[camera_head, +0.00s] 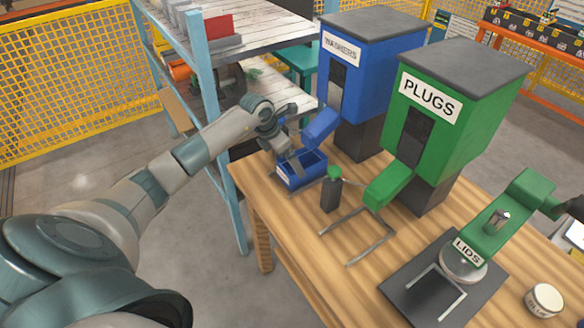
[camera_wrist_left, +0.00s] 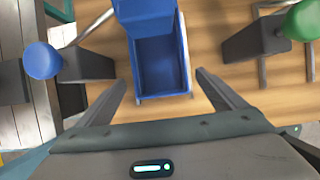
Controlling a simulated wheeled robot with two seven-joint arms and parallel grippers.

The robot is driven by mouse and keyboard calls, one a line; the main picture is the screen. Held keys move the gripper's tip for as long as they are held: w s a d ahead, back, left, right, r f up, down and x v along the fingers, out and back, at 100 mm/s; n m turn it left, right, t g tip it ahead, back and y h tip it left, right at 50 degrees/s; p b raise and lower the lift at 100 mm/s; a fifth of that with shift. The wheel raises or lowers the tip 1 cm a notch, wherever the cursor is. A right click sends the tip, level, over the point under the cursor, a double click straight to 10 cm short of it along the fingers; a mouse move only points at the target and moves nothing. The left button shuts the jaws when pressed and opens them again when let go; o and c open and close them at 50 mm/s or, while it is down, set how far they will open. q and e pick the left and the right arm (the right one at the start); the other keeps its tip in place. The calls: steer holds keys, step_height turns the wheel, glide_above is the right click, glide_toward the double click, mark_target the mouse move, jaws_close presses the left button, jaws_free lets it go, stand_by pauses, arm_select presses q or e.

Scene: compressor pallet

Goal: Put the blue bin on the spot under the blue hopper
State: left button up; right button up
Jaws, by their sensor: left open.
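The blue bin (camera_head: 303,170) is open-topped, looks empty and stands upright on the wooden table near its left edge. It lies at the mouth of the blue chute (camera_head: 321,126) of the blue hopper (camera_head: 366,75), labelled WASHERS. In the left wrist view the chute (camera_wrist_left: 145,12) covers the far end of the bin (camera_wrist_left: 160,65). My left gripper (camera_head: 289,154) is open and above the bin. In the wrist view my left gripper's fingers (camera_wrist_left: 163,85) are spread, one on each side of the bin's near end; contact cannot be told.
A green-knobbed post (camera_head: 331,194) stands right of the bin; a blue-knobbed post (camera_wrist_left: 42,62) stands left in the wrist view. The green PLUGS hopper (camera_head: 450,105), a metal guide (camera_head: 372,250) and the LIDS station (camera_head: 455,285) are farther right. A blue shelf post (camera_head: 213,130) stands left.

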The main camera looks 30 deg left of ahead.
arm_select(q)
steer(key=b+v, duration=0.1)
steer(key=v, duration=0.4)
steer(key=shift+s+r, duration=0.15)
steer(key=shift+r, duration=0.2)
